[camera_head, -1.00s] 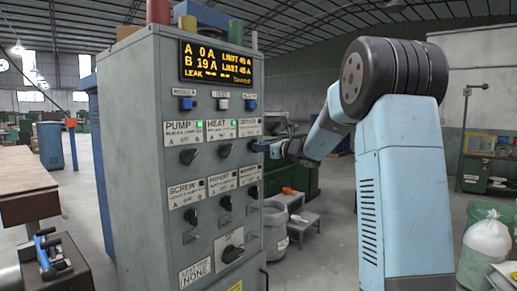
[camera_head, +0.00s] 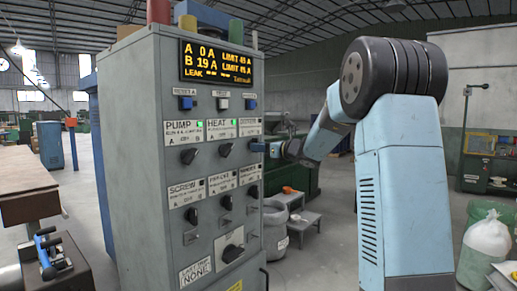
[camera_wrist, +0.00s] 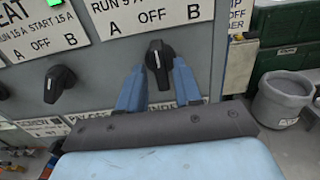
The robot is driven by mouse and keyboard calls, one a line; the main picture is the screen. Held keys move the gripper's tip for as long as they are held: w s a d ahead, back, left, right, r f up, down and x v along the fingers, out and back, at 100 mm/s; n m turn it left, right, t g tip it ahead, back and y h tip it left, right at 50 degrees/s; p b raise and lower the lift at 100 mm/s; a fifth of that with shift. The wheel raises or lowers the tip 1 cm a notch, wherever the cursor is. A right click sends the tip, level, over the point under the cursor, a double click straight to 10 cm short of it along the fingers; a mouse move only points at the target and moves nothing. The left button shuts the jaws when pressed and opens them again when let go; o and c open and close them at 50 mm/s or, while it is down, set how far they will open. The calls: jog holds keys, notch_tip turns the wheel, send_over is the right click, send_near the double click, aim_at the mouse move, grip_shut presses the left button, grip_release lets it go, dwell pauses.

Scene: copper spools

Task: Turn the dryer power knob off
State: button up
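The grey cabinet (camera_head: 130,150) carries two rows of black knobs under white labels. The knob at the right of the top row (camera_wrist: 158,62) sits under an A, OFF, B label in the wrist view. Its name is cut off there and too small to read in the head view. The knob looks roughly upright, toward OFF. My gripper (camera_wrist: 160,84) has its blue fingers on either side of this knob, with a small gap visible at the left finger. In the head view my gripper (camera_head: 272,149) reaches the cabinet's right edge and hides this knob.
The heat knob (camera_wrist: 60,83) is close on the left, tilted. The pump and heat lamps are green. The display (camera_head: 215,63) reads A 0 A, B 19 A. A grey bin (camera_head: 275,230) and a step (camera_head: 305,222) stand right of the cabinet.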

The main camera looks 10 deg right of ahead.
jog(key=shift+o, duration=0.5)
jog(key=shift+r, duration=0.1)
jog(key=shift+d, duration=0.1)
jog(key=v, duration=1.3)
jog(key=shift+s+d, duration=0.2)
jog(key=shift+s, duration=0.1)
jog(key=shift+a, duration=0.1)
